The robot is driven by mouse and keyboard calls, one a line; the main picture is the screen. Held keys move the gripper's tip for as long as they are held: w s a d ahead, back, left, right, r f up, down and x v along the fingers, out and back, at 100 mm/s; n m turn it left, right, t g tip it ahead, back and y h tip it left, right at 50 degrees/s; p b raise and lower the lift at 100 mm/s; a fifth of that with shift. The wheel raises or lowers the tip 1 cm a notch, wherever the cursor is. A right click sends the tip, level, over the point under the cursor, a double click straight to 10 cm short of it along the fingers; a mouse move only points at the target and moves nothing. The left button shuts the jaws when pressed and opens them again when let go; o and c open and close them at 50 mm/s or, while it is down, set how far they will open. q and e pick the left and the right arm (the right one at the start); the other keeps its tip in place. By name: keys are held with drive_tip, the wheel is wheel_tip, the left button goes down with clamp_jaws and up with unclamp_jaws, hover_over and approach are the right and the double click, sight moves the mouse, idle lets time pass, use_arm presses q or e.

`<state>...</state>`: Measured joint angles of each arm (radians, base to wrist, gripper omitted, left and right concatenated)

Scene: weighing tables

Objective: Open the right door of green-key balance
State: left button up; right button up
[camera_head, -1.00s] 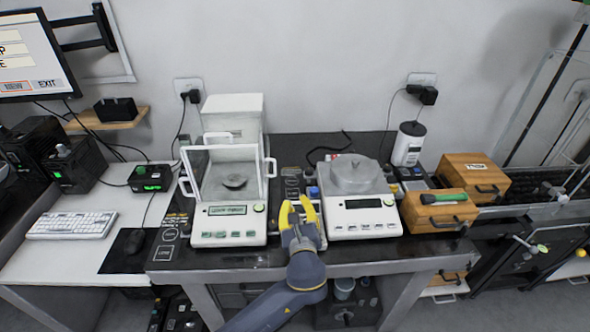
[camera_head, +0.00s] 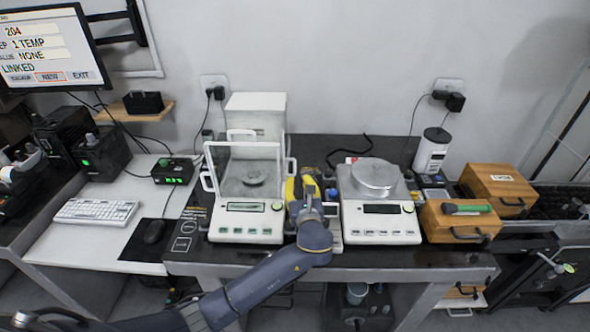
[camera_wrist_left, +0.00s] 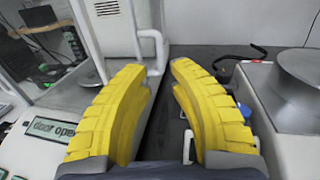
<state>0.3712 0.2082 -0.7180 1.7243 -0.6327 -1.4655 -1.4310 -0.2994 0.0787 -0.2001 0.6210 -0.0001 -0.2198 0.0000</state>
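The green-key balance (camera_head: 246,229) stands left of centre, with a clear glass draft shield around its pan (camera_head: 253,180) and a green key at its front right. Its right door handle (camera_head: 291,168) is a white bar on the right side; it shows in the left wrist view (camera_wrist_left: 160,48) just beyond the fingertips. My left gripper (camera_head: 303,180) is beside the balance's right side; in the left wrist view (camera_wrist_left: 163,75) its yellow fingers are apart with nothing between them. The balance's display (camera_wrist_left: 52,130) seems to read "door open". I cannot tell how far the right door is slid. My right gripper is not in view.
A second balance (camera_head: 380,228) with a round metal pan stands close on the gripper's right, leaving a narrow gap. Wooden boxes (camera_head: 462,222) are farther right. A white canister (camera_head: 432,152) stands behind.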

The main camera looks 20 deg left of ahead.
sight(295, 168)
use_arm(q)
drive_tip(key=x, duration=0.7)
drive_tip(key=shift+w+a, duration=0.1)
drive_tip(key=shift+o, duration=0.2)
clamp_jaws()
idle(0.4)
